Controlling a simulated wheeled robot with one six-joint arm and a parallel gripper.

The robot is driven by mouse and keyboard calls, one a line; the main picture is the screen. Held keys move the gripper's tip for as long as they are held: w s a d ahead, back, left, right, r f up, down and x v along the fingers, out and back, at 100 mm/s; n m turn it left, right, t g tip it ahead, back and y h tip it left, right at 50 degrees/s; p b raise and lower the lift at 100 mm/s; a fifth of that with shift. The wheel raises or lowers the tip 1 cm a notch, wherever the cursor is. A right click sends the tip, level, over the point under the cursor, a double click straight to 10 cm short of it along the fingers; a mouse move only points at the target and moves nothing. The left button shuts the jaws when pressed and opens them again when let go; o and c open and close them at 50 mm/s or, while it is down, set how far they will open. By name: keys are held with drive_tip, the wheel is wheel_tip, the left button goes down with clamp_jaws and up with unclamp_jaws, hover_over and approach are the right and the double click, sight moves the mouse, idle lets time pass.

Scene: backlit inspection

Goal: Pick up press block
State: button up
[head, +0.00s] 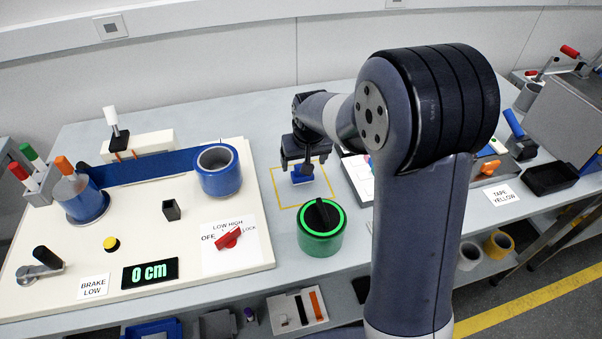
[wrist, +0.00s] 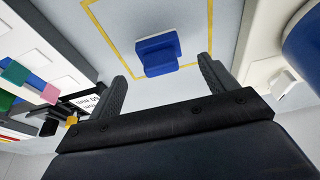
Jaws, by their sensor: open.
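The press block is a small blue block (wrist: 158,55) on the grey table, inside a yellow square outline. In the head view the blue block (head: 302,174) shows below my gripper, partly hidden by it. My gripper (head: 302,163) is over the yellow square. In the wrist view my gripper (wrist: 163,88) is open, with one dark finger on each side and the block seen beyond and between the fingertips. Nothing is between the fingers, and I see no contact with the block.
A cream panel (head: 150,220) with a blue tape roll (head: 218,171) lies to the left. A white board (head: 358,172) with coloured pieces is to the right, partly behind my arm.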

drive_tip(key=shift+p+x, duration=0.55)
drive_tip(key=shift+x, duration=2.05)
drive_tip(key=shift+w+a, duration=0.1)
drive_tip(key=shift+w, duration=0.05)
drive_tip(key=shift+r, duration=0.1)
drive_tip(key=c, duration=1.1)
wheel_tip(320, 180, up, 10)
drive_tip(key=shift+b, duration=0.45)
